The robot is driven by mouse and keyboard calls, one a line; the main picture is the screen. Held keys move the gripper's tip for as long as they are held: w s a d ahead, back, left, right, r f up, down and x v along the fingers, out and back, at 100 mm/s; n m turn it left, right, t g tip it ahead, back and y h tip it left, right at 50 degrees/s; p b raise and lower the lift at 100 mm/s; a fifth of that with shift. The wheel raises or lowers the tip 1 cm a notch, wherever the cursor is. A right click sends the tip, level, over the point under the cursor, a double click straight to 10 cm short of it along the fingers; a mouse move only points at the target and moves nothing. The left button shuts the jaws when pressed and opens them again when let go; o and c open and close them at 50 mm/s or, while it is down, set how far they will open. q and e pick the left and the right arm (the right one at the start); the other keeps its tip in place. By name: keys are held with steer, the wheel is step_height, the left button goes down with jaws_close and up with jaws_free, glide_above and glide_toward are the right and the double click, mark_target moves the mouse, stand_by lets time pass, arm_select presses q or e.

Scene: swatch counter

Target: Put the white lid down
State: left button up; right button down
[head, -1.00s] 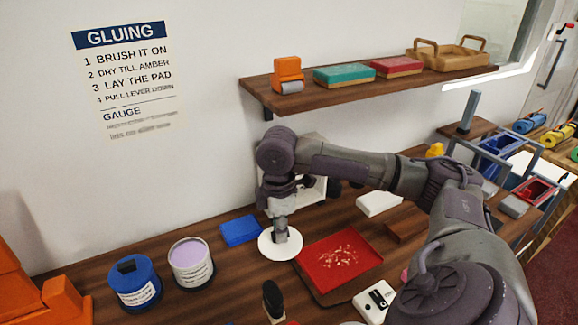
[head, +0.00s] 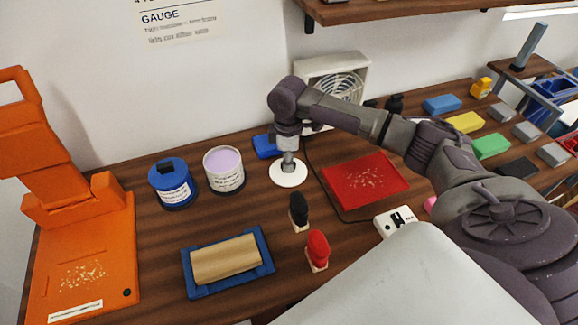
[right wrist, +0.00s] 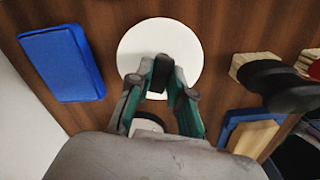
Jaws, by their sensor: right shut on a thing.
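The white lid (head: 288,176) is a flat round disc at the counter, between the blue block and the red tray. My right gripper (head: 289,158) points down over its middle. In the right wrist view the lid (right wrist: 135,45) lies below the fingers, and my right gripper (right wrist: 162,85) is shut on its dark knob (right wrist: 163,66). I cannot tell whether the lid touches the counter or hovers just above it. The white tub (head: 224,178) with lilac contents stands uncovered to the left of the lid. My left gripper is not in view.
The blue block (head: 265,147) is close behind the lid, and the red tray (head: 365,190) is close to its right. A black-handled stamp (head: 299,212) and a red-handled one (head: 317,249) stand in front. A blue-lidded tub (head: 171,183) is further left. Bare counter (head: 255,212) shows at front left.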

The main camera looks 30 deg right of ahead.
steer(key=shift+s+f, duration=0.1)
steer(key=shift+f, duration=1.35)
steer(key=shift+f, duration=0.15)
steer(key=c, duration=1.1)
jaws_free()
steer(key=shift+o, duration=0.2)
step_height(320, 180, up, 12)
steer(key=shift+b, duration=0.35)
